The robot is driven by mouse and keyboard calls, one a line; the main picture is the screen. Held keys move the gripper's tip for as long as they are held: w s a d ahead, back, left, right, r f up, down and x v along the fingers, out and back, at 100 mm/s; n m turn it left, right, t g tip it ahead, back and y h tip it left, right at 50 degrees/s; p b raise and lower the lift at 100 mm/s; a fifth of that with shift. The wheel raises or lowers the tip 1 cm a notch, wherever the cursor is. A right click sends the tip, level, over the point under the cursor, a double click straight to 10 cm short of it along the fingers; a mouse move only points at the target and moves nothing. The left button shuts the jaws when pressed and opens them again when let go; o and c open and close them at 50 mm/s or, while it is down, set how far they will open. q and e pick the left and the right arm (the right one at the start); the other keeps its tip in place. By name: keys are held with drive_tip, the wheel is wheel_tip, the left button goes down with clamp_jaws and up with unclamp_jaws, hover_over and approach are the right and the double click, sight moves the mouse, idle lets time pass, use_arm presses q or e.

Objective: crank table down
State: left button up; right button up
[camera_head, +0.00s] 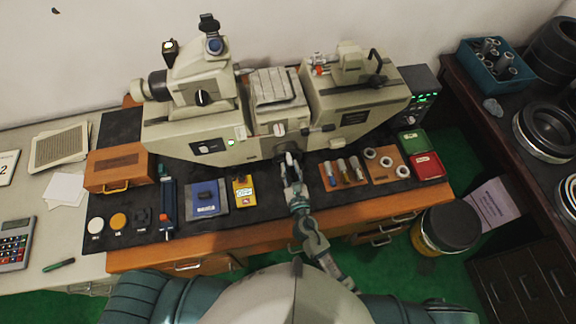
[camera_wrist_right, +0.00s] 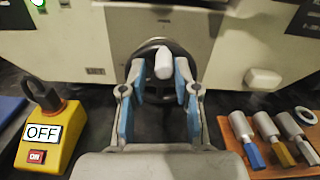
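The measuring machine (camera_head: 205,125) stands along the back of the bench, with its small table (camera_head: 276,87) in the middle. A dark handwheel (camera_head: 303,150) sits low on its front, below the table; the wheel also shows in the right wrist view (camera_wrist_right: 151,50). Its pale crank handle (camera_wrist_right: 163,64) points toward the wrist camera. My right gripper (camera_head: 290,160) is at the wheel. In the right wrist view its two blue-padded fingers (camera_wrist_right: 160,84) stand apart on either side of the handle, with a gap visible. My left gripper is not in view.
A yellow switch box (camera_head: 243,191) marked OFF stands left of the right gripper. Tools with coloured tips (camera_head: 344,173) and a board of rings (camera_head: 386,163) lie to the right. A wooden box (camera_head: 118,166) is at far left.

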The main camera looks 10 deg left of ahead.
drive_tip(key=v, duration=0.8)
drive_tip(key=shift+w+a, duration=0.1)
idle(0.3)
